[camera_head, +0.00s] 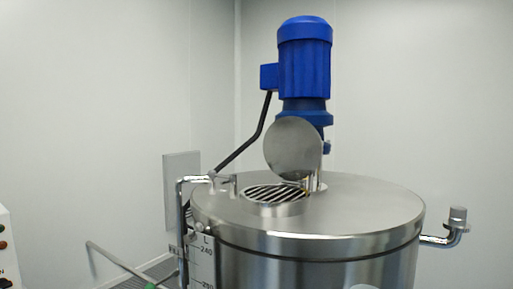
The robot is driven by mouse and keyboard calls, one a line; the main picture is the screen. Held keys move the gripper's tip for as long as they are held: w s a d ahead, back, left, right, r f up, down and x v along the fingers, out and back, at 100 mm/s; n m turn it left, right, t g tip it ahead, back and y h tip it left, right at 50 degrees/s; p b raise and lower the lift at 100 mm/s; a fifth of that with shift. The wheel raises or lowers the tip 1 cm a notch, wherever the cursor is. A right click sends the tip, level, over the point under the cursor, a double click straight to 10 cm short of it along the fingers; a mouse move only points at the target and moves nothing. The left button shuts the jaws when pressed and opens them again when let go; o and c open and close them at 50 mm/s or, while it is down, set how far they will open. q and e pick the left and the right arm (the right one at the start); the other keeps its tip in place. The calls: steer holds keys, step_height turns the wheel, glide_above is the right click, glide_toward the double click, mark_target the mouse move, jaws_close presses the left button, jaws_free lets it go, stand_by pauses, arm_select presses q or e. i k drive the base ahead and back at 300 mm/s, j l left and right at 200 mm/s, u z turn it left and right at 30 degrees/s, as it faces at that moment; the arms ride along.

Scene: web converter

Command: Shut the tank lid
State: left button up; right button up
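A steel tank (345,226) stands right of centre, with a flat round top. The round tank lid (292,149) stands open, tilted up nearly vertical on its hinge at the right rear of the opening. Below it is the round opening with a barred grate (274,194) across it. Neither of my grippers is in view.
A blue motor (304,62) rises behind the lid, with a black cable running down to the left. A bent steel pipe (181,215) stands at the tank's left. A pipe fitting (457,222) sticks out on the right. A control box (6,250) is at the far left.

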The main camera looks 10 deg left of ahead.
mark_target(293, 149)
steer(key=i+l+u, duration=0.45)
steer(key=l, duration=0.25)
steer(key=i+l+u, duration=0.15)
steer(key=l+u, duration=0.25)
steer(key=l, duration=0.35)
steer(key=i+l+u, duration=0.15)
steer(key=l+u, duration=0.3)
steer(key=l, duration=0.4)
steer(key=l+u, duration=0.45)
steer(key=l, duration=0.4)
